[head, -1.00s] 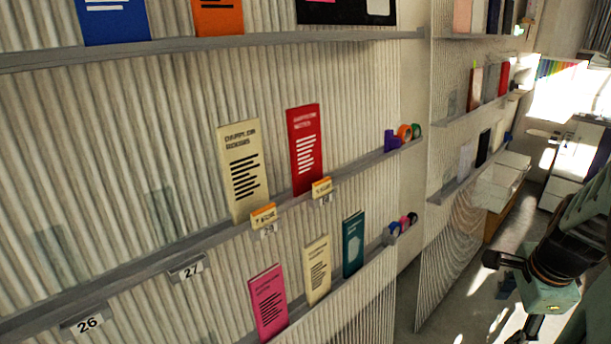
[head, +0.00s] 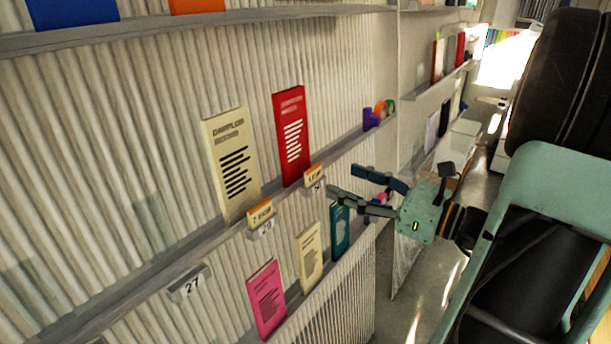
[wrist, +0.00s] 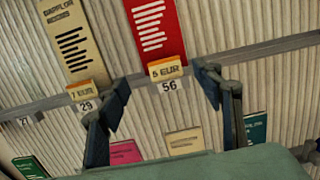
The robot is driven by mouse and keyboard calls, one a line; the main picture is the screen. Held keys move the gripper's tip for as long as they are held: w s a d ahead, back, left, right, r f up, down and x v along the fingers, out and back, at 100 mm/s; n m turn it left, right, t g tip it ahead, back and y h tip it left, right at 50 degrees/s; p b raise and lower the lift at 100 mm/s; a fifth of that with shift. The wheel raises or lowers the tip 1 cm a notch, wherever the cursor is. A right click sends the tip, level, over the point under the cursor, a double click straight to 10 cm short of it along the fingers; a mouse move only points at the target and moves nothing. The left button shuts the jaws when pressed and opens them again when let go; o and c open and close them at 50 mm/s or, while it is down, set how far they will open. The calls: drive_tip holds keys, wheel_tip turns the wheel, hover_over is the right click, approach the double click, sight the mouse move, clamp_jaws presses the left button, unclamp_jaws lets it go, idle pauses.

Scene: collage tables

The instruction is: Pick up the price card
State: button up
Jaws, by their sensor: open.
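Two price cards with orange tops are on the shelf edge. One price card (head: 314,175) is below the red booklet and reads 5 EUR in the wrist view (wrist: 165,68), above a tag numbered 56. The other price card (head: 260,214) is below the cream booklet and reads 7 EUR in the wrist view (wrist: 87,91), above a tag numbered 29. My gripper (head: 342,180) is open and empty, just right of the 5 EUR card in the head view. In the wrist view, that card shows between the open fingers (wrist: 164,92), apart from them.
A red booklet (head: 292,135) and a cream booklet (head: 230,165) stand on the shelf (head: 150,265). Below are pink (head: 266,298), cream (head: 309,257) and teal (head: 340,230) booklets.

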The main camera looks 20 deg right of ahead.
sight(314, 168)
drive_tip(key=p+x, duration=0.1)
drive_tip(key=x, duration=0.8)
drive_tip(key=shift+w+p, duration=0.25)
drive_tip(key=shift+p, duration=0.05)
drive_tip(key=shift+d, duration=0.1)
drive_tip(key=shift+c, duration=0.2)
drive_tip(key=c, duration=0.8)
